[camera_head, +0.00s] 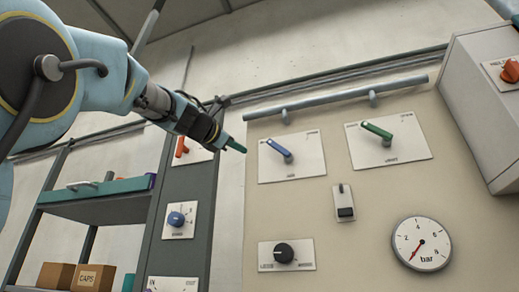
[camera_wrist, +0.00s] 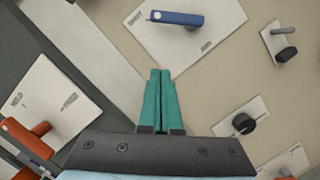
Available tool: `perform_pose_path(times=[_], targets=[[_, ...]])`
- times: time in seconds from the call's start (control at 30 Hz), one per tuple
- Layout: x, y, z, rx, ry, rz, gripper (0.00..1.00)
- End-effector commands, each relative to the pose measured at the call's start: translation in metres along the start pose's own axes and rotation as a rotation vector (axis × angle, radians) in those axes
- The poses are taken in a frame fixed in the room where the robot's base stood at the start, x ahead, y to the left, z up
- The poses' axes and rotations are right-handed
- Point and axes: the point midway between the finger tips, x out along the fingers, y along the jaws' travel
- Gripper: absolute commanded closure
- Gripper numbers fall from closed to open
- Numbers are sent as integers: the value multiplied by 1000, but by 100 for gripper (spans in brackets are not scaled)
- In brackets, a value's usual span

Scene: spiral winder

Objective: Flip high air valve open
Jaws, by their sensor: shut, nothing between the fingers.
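A blue lever (camera_head: 280,150) is mounted on a white plate (camera_head: 292,172) on the beige panel, tilted from upper left to lower right. A green lever (camera_head: 377,131) is on a similar plate (camera_head: 410,150) to its right. The plate labels are too small to read surely, so I cannot tell by text which is the high air valve. My gripper (camera_head: 237,146) is shut and empty, left of the blue lever and apart from it. In the wrist view its green fingers (camera_wrist: 160,75) are together, pointing toward the blue lever's plate (camera_wrist: 205,48); the blue lever (camera_wrist: 176,18) lies beyond the tips.
A grey rail (camera_head: 335,97) runs above the levers. Below are a small switch (camera_head: 344,203), a black knob (camera_head: 284,252) and a bar gauge (camera_head: 421,244). An orange lever (camera_head: 181,147) and blue knob (camera_head: 177,219) are on the dark column at left. A grey box (camera_head: 478,95) juts out right.

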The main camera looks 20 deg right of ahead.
Motion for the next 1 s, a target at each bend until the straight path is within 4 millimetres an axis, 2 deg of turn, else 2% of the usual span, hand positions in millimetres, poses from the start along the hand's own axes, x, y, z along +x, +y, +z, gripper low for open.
perform_pose_path(times=[0.17, 0.57, 0.6, 0.73, 1.0], targets=[[21, 2, 1, -1, 2, -2, 100], [104, 3, 2, -3, 1, -4, 100], [102, 5, 12, 2, -1, 0, 100], [105, 3, 26, 2, 1, -1, 100], [108, 0, 38, 1, 2, 0, 100]])
